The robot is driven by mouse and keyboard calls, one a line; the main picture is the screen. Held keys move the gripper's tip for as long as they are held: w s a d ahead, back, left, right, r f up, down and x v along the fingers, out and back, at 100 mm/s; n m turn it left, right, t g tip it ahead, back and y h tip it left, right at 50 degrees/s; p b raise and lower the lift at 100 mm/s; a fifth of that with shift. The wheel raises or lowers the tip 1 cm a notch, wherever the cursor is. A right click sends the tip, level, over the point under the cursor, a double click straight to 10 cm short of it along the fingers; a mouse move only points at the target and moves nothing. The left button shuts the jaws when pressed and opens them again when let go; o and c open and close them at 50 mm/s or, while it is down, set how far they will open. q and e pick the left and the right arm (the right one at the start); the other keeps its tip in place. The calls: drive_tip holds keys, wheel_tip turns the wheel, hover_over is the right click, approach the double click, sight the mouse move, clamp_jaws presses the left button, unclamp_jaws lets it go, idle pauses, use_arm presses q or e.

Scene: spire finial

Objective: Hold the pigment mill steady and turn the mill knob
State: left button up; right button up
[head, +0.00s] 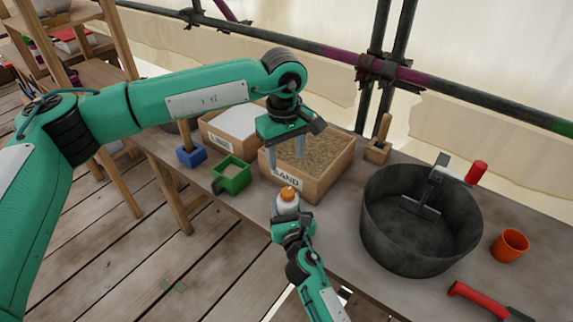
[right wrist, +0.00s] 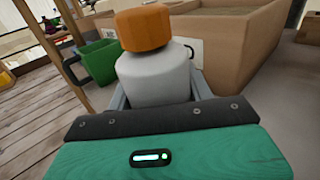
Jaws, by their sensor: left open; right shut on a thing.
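The pigment mill (head: 287,205) is a small white-grey body with an orange mill knob (head: 287,193) on top. It stands upright near the front edge of the table, in front of the sand box. My right gripper (head: 291,220) is shut on the mill body from the front. In the right wrist view the mill body (right wrist: 155,80) sits between the fingers, with the orange knob (right wrist: 145,27) free above it. My left gripper (head: 285,160) is open and empty, pointing down above and behind the knob, apart from it, in front of the sand box.
The sand box (head: 310,187) is close behind the mill. A green scoop (head: 232,177) and a blue container (head: 190,156) are to the left. A large dark tub (head: 415,245) with a red-handled paddle, an orange cup (head: 509,246) and a red-handled tool (head: 478,297) are to the right.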

idle(0.4)
drive_tip(key=o, duration=1.1)
